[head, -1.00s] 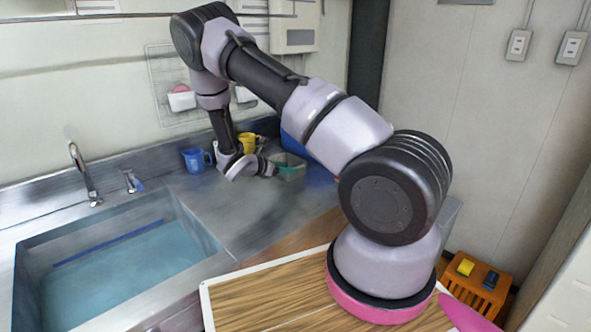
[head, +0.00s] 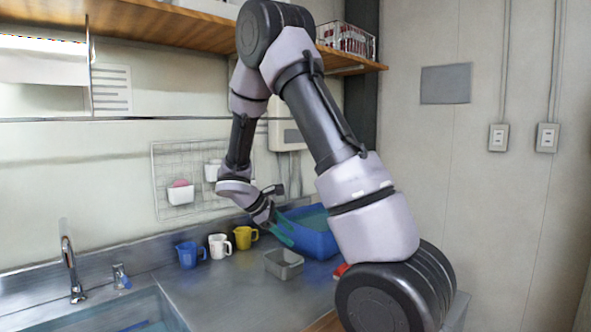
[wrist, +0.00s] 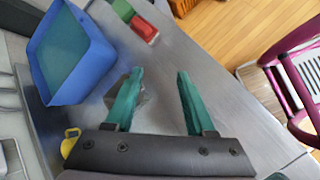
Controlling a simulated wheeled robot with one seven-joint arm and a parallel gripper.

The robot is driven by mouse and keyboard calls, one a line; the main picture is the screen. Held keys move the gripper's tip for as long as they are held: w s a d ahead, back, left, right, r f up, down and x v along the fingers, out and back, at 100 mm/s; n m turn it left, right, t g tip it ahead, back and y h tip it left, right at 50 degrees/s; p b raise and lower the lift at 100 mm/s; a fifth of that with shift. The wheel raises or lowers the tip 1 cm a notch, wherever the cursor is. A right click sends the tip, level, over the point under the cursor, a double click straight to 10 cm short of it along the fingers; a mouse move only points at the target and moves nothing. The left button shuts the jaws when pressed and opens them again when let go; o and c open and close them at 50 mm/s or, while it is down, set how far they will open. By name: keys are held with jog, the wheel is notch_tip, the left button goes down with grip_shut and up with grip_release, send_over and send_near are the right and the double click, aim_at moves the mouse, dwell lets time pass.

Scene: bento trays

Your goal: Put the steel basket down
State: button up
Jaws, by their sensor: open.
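The grey steel basket (head: 284,265) sits upright on the steel counter in the head view, in front of the blue tub. In the wrist view the basket (wrist: 143,98) is partly hidden behind my left finger. My gripper (head: 288,234) is above the basket and apart from it. In the wrist view my gripper (wrist: 160,74) has its two green fingers spread, with nothing held between them.
A blue tub (head: 312,243) stands right behind the basket. Blue (head: 189,255), white (head: 219,246) and yellow (head: 244,238) mugs stand to the left. A red item (head: 341,270) lies at the right. The counter (head: 215,291) in front is clear.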

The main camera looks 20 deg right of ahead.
jog(key=s+a+r+m+t+y, duration=0.3)
jog(key=s+r+m+y, duration=0.2)
jog(key=s+r, duration=0.6)
jog(key=s+a+r+m+t+y, duration=0.3)
jog(key=s+r+m+y, duration=0.2)
jog(key=s+r+m, duration=0.5)
notch_tip(320, 180, up, 2)
jog(key=shift+s+a+r+m, duration=0.25)
jog(key=shift+s+a+m, duration=0.05)
jog(key=shift+s, duration=0.4)
